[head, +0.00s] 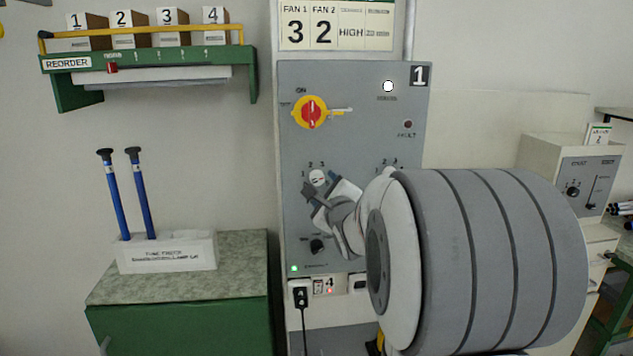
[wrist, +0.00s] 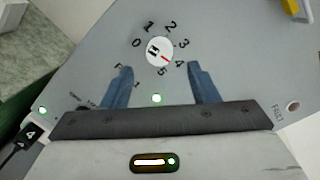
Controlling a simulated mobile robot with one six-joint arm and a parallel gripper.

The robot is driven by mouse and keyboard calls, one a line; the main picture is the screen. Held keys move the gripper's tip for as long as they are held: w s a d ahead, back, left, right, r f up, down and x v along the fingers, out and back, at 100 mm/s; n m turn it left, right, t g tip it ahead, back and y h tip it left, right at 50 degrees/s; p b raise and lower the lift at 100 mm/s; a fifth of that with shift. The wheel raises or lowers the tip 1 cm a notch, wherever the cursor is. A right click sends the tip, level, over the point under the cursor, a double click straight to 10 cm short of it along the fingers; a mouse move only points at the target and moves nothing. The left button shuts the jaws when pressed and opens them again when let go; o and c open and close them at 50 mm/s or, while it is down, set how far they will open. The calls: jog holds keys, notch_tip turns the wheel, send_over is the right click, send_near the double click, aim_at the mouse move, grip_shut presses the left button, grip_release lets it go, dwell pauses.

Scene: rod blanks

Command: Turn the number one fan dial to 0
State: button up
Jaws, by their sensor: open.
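The number one fan dial is a round white knob (wrist: 158,51) with a dark mark and a short red line, on the grey panel. The red line lies on the side toward the 4. In the head view the dial (head: 318,177) is left of centre on the panel, with 1, 2 and 3 readable above it. My gripper (wrist: 159,68) is open, its blue fingers apart, just below the dial and either side of its lower part in the picture. It is empty; I cannot tell its distance from the panel.
The grey panel (head: 345,80) carries a yellow and red switch (head: 311,112) above the dial and a black knob (head: 317,246) below. A second dial is mostly hidden by my arm. A card (head: 309,25) above reads FAN 1 3, FAN 2 2. A green cabinet (head: 180,320) stands left.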

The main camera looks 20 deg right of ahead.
aim_at(319, 180)
jog(key=w, duration=0.2)
jog(key=w+d, duration=0.1)
jog(key=w, duration=0.1)
jog(key=shift+w+p, duration=0.35)
jog(key=shift+w, duration=0.05)
jog(key=shift+a, duration=0.1)
jog(key=c, duration=0.9)
jog(key=shift+s+d, duration=0.1)
jog(key=shift+d, duration=0.35)
jog(key=shift+c, duration=0.3)
jog(key=shift+a, duration=0.35)
jog(key=shift+n, duration=0.4)
